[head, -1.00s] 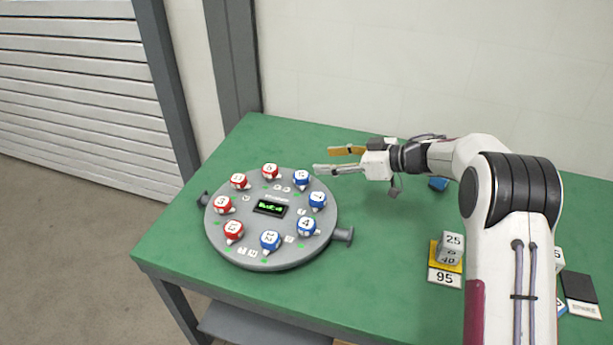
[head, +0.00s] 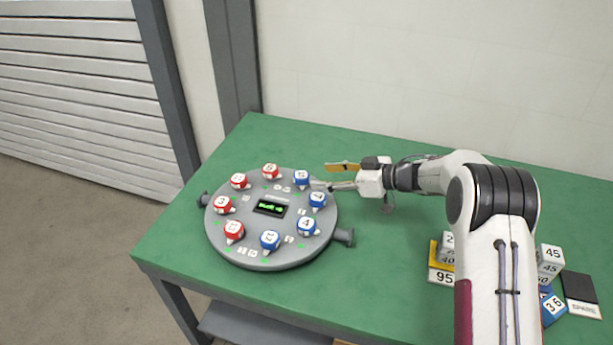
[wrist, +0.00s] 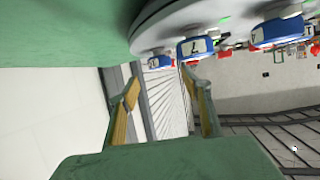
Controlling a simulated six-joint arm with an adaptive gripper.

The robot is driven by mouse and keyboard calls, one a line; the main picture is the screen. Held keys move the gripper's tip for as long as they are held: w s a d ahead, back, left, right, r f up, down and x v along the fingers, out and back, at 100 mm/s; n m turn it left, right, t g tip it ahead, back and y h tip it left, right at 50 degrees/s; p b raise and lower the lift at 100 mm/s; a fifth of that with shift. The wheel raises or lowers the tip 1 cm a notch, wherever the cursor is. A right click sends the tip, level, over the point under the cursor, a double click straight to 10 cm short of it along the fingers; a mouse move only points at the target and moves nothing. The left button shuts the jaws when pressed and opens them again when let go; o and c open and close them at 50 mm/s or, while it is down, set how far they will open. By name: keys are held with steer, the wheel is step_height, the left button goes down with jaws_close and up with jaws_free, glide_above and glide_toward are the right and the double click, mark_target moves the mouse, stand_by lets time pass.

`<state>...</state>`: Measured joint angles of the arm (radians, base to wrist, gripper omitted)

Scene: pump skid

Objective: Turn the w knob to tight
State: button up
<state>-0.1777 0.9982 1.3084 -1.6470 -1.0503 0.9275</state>
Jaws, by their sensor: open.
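A round grey disc (head: 212,238) with a ring of red and blue knobs sits on the green table. Its small labels are too blurred for me to tell which knob is w. My gripper (head: 322,175) is open and empty at the disc's upper right, near the upper right blue knob (head: 302,178) and the right blue knob (head: 317,199). In the wrist view, my gripper (wrist: 162,80) has its fingers spread, and a blue-banded knob (wrist: 160,62) shows between the tips. I see no clear contact. A dark display (head: 270,208) with green text is at the disc's centre.
Number blocks on a yellow plate (head: 434,256) and more blocks (head: 548,260) stand at the right, partly behind my arm. A grey handle (head: 344,237) sticks out at the disc's right. Green table (head: 385,280) between disc and blocks is clear.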

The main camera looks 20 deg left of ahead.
mark_target(305, 176)
steer(key=shift+x, duration=3.5)
steer(key=c, duration=1.1)
